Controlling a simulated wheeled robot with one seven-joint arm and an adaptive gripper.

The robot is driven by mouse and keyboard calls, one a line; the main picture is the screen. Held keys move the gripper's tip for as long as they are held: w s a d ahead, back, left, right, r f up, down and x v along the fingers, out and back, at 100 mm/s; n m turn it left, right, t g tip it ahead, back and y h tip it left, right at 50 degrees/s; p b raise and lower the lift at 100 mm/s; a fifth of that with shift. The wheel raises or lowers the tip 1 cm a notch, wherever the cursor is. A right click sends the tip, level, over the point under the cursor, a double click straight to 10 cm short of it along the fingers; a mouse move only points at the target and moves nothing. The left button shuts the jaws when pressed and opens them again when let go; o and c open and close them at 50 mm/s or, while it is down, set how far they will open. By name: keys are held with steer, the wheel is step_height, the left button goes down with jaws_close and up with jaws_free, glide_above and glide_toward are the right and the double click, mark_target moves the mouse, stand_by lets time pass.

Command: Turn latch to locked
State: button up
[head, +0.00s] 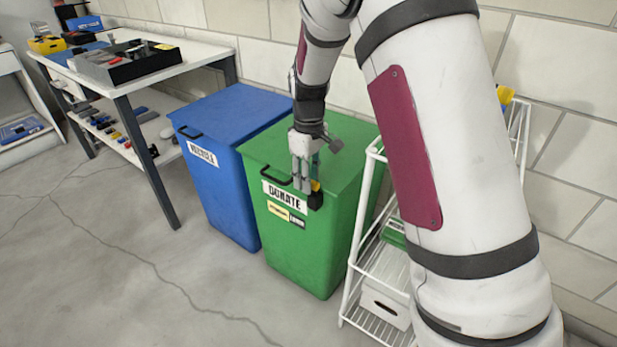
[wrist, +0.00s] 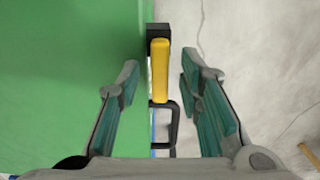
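The latch has a yellow lever (wrist: 160,68) on a black base (wrist: 157,33), mounted at the front of the green bin (head: 310,245) marked DONATE. In the head view the latch's black part (head: 316,201) shows just right of my fingertips, with a bit of yellow above it. My gripper (wrist: 160,78) is open, pointing down over the bin's front edge. Its fingers stand on either side of the yellow lever, with visible gaps to both sides. In the head view my gripper (head: 303,183) partly hides the latch, and the lever's exact angle is hard to tell there.
A black bin handle (wrist: 165,130) lies close below the lever in the wrist view. A blue bin (head: 215,160) stands to the left, a white wire rack (head: 358,262) to the right. A workbench (head: 160,70) is at the far left. The floor in front is clear.

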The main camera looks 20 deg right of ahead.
jaws_close()
steer(key=m+p, duration=0.3)
steer(key=shift+w+d+r+m, duration=0.15)
steer(key=shift+d+r+m, duration=0.05)
steer(key=shift+d+m, duration=0.1)
steer(key=m+p, duration=0.2)
steer(key=shift+d+m, duration=0.15)
steer(key=shift+m, duration=0.15)
steer(key=m+p, duration=0.1)
steer(key=m, duration=0.1)
steer(key=d+m+p, duration=0.1)
steer(key=m+p, duration=0.1)
steer(key=m, duration=0.1)
steer(key=shift+m, duration=0.3)
steer(key=m+p, duration=0.1)
steer(key=m, duration=0.1)
steer(key=m+p, duration=0.1)
steer(key=m, duration=0.1)
steer(key=m+p, duration=0.1)
steer(key=m, duration=0.1)
steer(key=shift+s+d+f, duration=0.1)
steer(key=shift+s+d, duration=0.2)
